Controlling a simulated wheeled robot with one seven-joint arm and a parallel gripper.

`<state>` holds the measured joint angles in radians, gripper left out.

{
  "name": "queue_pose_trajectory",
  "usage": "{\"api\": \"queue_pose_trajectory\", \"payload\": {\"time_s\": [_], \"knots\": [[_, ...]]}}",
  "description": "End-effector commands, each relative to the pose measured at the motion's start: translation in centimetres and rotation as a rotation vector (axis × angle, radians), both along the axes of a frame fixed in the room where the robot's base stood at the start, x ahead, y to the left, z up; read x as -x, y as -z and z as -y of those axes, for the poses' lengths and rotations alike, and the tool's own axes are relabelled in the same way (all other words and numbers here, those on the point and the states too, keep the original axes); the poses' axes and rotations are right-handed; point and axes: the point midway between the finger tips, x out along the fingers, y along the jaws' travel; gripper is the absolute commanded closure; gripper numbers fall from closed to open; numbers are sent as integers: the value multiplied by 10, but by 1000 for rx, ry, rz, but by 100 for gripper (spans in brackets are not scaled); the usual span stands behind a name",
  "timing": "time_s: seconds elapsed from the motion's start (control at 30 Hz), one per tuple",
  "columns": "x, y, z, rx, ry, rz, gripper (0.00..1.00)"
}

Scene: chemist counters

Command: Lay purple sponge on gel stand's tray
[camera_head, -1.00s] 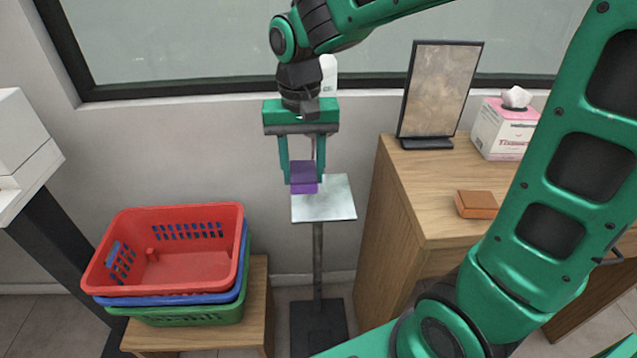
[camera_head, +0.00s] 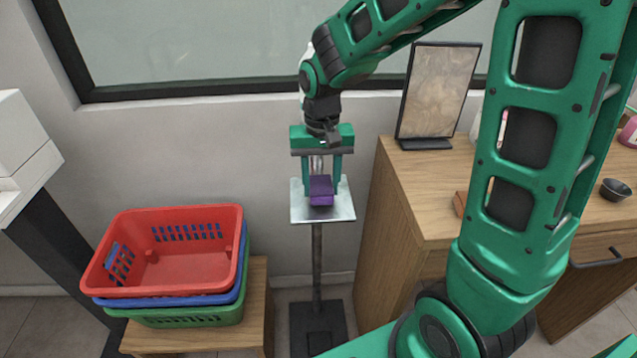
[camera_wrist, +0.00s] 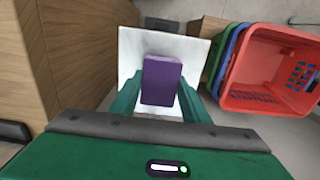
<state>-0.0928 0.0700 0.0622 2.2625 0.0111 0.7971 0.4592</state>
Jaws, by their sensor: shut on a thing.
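The purple sponge (camera_head: 321,190) is held between the fingers of my gripper (camera_head: 322,188). In the head view it shows against the tray (camera_head: 335,213) of the gel stand, a pale square plate on a thin post. The wrist view shows the sponge (camera_wrist: 161,80) between the two green fingertips (camera_wrist: 160,98), with the tray (camera_wrist: 131,50) around it on the visible sides. The sponge is over the tray; I cannot tell whether it touches it. My gripper is shut on the sponge and points down.
Stacked red, blue and green baskets (camera_head: 180,268) stand on a low wooden table to the left. The wall is behind.

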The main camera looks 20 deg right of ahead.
Motion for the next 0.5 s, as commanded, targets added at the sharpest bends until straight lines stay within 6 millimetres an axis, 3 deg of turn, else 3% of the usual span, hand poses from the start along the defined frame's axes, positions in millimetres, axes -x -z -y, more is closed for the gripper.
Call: {"api": "queue_pose_trajectory", "payload": {"time_s": [0.5], "knots": [[1, 12, 1, 0, 2, -6, 79]]}}
